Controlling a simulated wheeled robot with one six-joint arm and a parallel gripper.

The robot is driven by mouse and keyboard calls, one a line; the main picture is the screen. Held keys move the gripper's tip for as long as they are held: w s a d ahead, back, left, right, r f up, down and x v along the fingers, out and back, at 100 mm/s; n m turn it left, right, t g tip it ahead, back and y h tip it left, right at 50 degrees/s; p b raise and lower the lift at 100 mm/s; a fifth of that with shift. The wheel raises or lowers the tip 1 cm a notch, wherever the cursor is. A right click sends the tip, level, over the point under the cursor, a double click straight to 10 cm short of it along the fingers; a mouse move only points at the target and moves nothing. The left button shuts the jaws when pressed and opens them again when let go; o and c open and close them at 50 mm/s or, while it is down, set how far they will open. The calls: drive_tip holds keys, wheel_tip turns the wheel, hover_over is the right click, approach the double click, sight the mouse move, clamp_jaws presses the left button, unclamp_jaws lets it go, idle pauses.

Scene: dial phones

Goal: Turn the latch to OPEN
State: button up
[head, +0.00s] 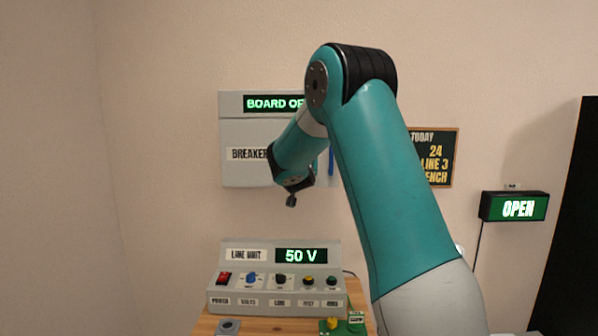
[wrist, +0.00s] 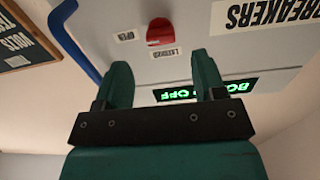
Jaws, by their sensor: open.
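The latch is a red knob (wrist: 160,31) on the grey breaker panel (head: 240,125), seen upside down in the wrist view. A small OPEN label (wrist: 125,36) is beside it and a LATCHED label (wrist: 165,54) is near its lower edge in the picture. I cannot tell for certain which label the knob points at. My gripper (wrist: 163,78) is open and empty, with its two green fingers apart and the knob ahead of the gap between them, not touching. In the head view my arm hides the latch.
A blue handle (wrist: 75,40) is on the panel's side. The panel display (wrist: 200,92) reads BOARD OFF. Below the panel, a line unit (head: 278,280) reading 50 V stands on a wooden table. A chalkboard (head: 440,157) and a lit OPEN sign (head: 517,208) hang to the right.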

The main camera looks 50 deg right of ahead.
drive_tip(key=b+v, duration=0.1)
drive_tip(key=v, duration=1)
drive_tip(key=shift+b, duration=0.4)
drive_tip(key=shift+s, duration=0.1)
